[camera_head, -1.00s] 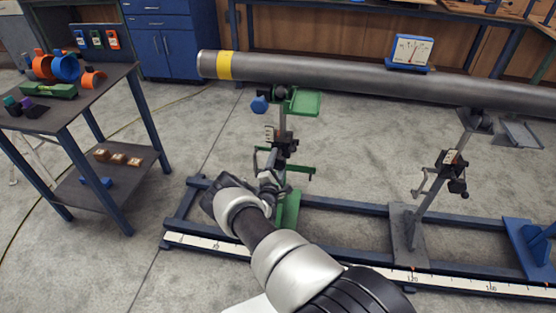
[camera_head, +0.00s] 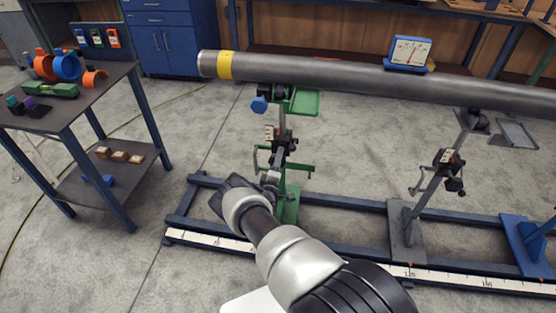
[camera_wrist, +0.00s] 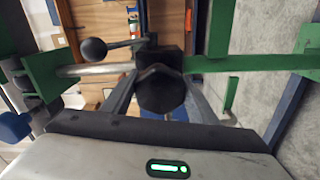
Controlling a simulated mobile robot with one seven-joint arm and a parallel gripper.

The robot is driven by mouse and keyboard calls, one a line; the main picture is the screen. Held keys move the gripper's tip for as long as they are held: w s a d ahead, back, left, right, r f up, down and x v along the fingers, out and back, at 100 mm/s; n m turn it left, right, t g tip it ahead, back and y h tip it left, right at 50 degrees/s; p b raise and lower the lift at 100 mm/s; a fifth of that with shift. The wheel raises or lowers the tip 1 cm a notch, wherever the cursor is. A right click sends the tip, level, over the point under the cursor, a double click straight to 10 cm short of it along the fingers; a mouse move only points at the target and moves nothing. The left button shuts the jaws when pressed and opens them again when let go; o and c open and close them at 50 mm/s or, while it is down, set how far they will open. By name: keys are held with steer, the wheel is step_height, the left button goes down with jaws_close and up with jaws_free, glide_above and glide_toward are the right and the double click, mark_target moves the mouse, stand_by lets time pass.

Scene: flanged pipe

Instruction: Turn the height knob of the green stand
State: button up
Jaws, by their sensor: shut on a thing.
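The green stand (camera_head: 289,208) holds up the left part of the grey pipe (camera_head: 330,76). My gripper (camera_head: 271,179) is at the front of this stand, below its scale and clamp block; my own wrist partly hides it in the head view. In the wrist view, my gripper (camera_wrist: 160,78) is shut on a dark faceted knob (camera_wrist: 160,93), with one finger on each side. A crank with a black ball (camera_wrist: 93,50) lies just left of the knob. The green arms of the stand reach out on both sides.
A blue knob (camera_head: 260,105) sits near the stand's top beside a green tray (camera_head: 303,102). A grey stand (camera_head: 408,225) is to the right on the blue rail frame. A gauge (camera_head: 409,52) rests on the pipe. A side table (camera_head: 72,112) stands at left.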

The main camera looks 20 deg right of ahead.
stand_by(0.4)
steer(key=o, duration=1)
steer(key=shift+o, duration=0.2)
steer(key=shift+a, duration=0.1)
steer(key=p+v, duration=0.3)
steer(key=v, duration=1.4)
steer(key=shift+p, duration=0.35)
steer(key=shift+s+a, duration=0.15)
